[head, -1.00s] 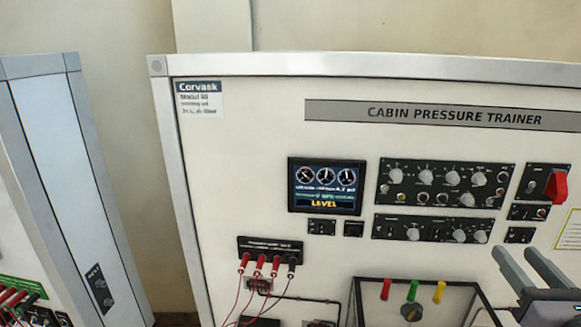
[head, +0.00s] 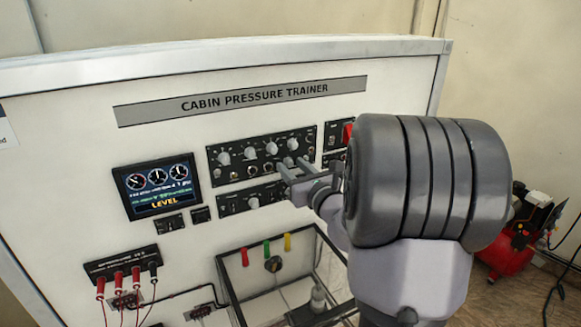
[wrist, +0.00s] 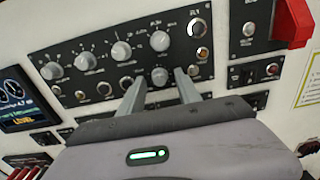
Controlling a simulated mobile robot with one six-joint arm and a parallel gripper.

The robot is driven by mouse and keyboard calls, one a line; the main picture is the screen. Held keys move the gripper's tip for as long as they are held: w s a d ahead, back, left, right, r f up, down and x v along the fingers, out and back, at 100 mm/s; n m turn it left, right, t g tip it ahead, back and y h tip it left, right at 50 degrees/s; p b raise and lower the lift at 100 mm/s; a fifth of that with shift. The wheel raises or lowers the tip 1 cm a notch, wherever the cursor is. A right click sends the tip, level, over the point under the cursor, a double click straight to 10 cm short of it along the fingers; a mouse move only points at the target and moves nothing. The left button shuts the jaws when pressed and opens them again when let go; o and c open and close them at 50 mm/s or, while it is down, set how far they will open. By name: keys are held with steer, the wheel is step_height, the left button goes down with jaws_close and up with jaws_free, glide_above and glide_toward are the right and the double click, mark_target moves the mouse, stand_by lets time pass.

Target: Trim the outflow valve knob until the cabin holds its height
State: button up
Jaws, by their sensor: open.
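The cabin pressure trainer's display (head: 160,186) shows round gauges and the yellow word LEVEL; its smaller text is unreadable. The upper black panel (head: 262,150) carries several grey knobs and round fittings. Their labels are too small to read, so I cannot tell which is the outflow valve knob. My gripper (head: 294,165) is open in front of the right part of this panel. In the wrist view, one grey knob (wrist: 160,76) shows between the finger tips; I cannot tell whether they touch it.
A red guarded switch (wrist: 293,22) is right of the knobs. A lower panel (head: 236,203) lies below. Red leads (head: 119,278) plug in at lower left. An open-topped case (head: 240,306) stands below. A red compressor (head: 505,250) is on the floor at right.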

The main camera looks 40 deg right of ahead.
steer(key=shift+a, duration=0.1)
steer(key=shift+c, duration=0.4)
steer(key=shift+s, duration=0.1)
jaws_close()
steer(key=shift+m, duration=0.4)
steer(key=shift+o, duration=0.4)
jaws_free()
steer(key=b+v, duration=0.6)
steer(key=v, duration=1.1)
steer(key=shift+s, duration=0.2)
